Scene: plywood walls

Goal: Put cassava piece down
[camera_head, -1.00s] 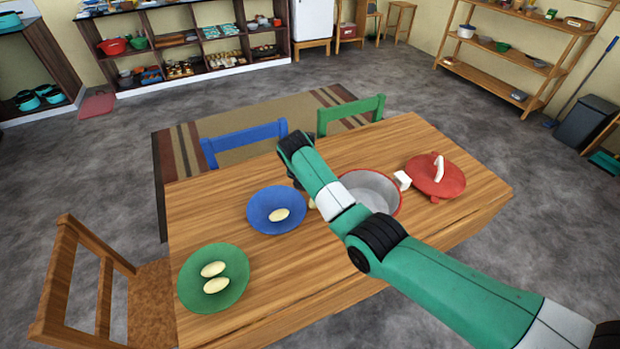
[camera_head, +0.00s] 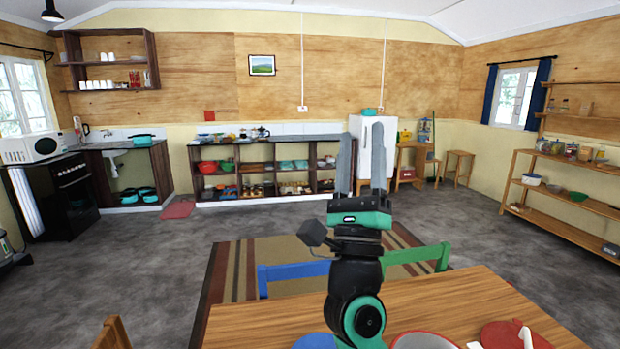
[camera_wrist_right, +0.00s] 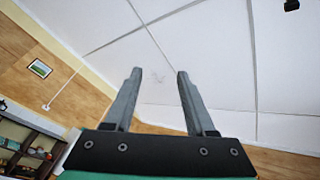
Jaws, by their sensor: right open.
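My right gripper (camera_head: 362,132) is raised above the table in the head view, its fingers pointing up. Its two grey fingers are apart with nothing between them; the right wrist view shows the same empty gap (camera_wrist_right: 160,74) against the ceiling. No cassava piece shows in either current view. The wooden table (camera_head: 265,322) shows only by its far part. The blue plate (camera_head: 314,342) is cut off at the bottom edge, so its contents are hidden. My left gripper is not in view.
The red-rimmed pot (camera_head: 424,342) and the red lid (camera_head: 503,335) with a white handle lie at the bottom edge. A blue chair (camera_head: 290,273) and a green chair (camera_head: 420,256) stand at the far side. Shelves (camera_head: 265,168) and a white fridge (camera_head: 385,150) line the back.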

